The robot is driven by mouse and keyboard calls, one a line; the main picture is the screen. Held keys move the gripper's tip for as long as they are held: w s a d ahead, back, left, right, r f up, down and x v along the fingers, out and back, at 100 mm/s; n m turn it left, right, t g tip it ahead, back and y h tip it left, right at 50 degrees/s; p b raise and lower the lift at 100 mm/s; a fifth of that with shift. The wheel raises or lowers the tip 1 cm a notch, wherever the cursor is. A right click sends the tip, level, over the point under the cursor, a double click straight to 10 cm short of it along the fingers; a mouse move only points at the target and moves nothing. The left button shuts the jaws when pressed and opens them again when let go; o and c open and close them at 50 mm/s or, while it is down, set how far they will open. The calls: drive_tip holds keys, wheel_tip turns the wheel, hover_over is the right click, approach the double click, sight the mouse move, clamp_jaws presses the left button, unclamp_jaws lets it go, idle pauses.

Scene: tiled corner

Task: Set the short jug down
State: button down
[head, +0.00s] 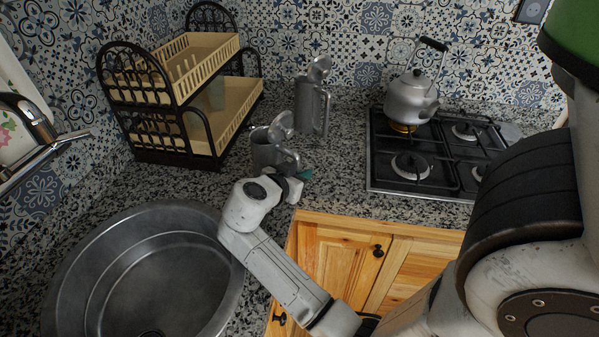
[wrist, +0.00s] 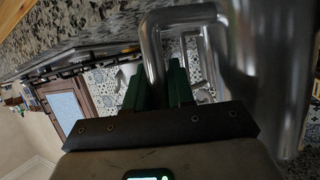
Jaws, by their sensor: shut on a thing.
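The short jug (head: 268,153) is grey metal with its lid tipped up. It is at or just above the granite counter, behind my wrist; its base is hidden, so I cannot tell if it touches. My gripper (head: 300,176) is at its right side, mostly hidden by my wrist. In the wrist view, the green fingers of my gripper (wrist: 155,88) are shut on the handle (wrist: 152,48) of the short jug, whose shiny body (wrist: 262,70) fills the right side. A taller grey jug (head: 308,108), lid also raised, stands close behind and to the right.
A two-tier dish rack (head: 200,120) stands at back left. A round sink (head: 70,280) is at front left. A gas hob (head: 385,180) with a kettle (head: 411,98) is to the right. Bare counter (head: 340,180) lies between jugs and hob.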

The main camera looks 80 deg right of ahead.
drive_tip(key=shift+f, duration=0.1)
drive_tip(key=c, duration=1)
unclamp_jaws()
drive_tip(key=shift+o, duration=0.2)
drive_tip(key=p+v, duration=0.1)
drive_tip(key=v, duration=0.9)
idle(0.4)
drive_tip(key=shift+r+p+v, duration=0.25)
drive_tip(key=shift+p+v, duration=0.15)
drive_tip(key=shift+v, duration=1.05)
drive_tip(key=shift+r+p+v, duration=0.2)
drive_tip(key=shift+p+v, duration=0.2)
drive_tip(key=shift+v, duration=1)
drive_tip(key=shift+s+d, duration=0.1)
drive_tip(key=shift+d, duration=0.05)
